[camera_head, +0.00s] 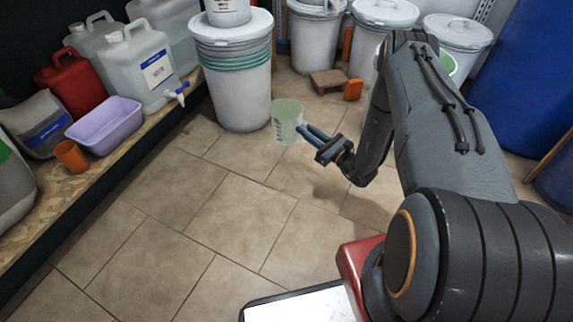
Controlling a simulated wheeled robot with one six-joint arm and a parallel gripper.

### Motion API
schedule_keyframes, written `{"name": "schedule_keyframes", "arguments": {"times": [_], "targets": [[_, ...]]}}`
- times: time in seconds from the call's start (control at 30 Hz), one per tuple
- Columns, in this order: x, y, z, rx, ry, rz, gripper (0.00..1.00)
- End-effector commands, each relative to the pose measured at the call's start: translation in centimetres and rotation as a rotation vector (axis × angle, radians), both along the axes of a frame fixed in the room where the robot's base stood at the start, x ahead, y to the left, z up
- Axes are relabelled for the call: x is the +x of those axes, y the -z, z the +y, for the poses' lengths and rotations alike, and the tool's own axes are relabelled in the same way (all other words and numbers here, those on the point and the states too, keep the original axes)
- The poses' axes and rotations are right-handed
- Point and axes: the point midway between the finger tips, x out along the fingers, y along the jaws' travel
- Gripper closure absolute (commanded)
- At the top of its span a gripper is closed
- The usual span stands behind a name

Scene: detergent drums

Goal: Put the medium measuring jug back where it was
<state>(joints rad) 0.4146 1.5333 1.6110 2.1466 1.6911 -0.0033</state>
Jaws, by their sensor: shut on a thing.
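A translucent pale green measuring jug (286,121) with scale marks on its side is in the upper middle of the head view. It looks upright and appears to be held in the air above the tiled floor, in front of a white drum. My gripper (306,133) is shut on the jug at its right side, with its two fingers pointing left. The part of the jug between the fingers is hard to make out. Something pale green (447,63) shows partly behind my arm at the right; the arm hides most of it.
A wooden shelf (189,85) along the left carries a lilac tub (104,125), an orange cup (71,156), a red can (72,82) and several white canisters. White lidded drums (233,70) stand at the back, a blue drum (520,75) at right. The tiled floor in the middle is clear.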

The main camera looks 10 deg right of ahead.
Motion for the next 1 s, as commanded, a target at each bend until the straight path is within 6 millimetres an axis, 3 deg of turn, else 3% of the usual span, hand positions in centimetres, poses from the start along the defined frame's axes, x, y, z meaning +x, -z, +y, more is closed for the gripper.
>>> {"name": "schedule_keyframes", "arguments": {"times": [0.03, 0.1, 0.43, 0.7, 1.0], "targets": [[0.6, 1.8, -0.1, 0.000, 0.007, -0.001, 1.00], [1.1, 2.9, -0.2, 0.002, 0.015, -0.001, 1.00], [1.9, 5.5, -0.5, 0.003, 0.033, -0.003, 1.00], [1.9, 10.1, -0.5, 0.003, 0.034, -0.002, 1.00], [1.9, 12.9, -0.5, 0.003, 0.033, -0.003, 1.00]]}}
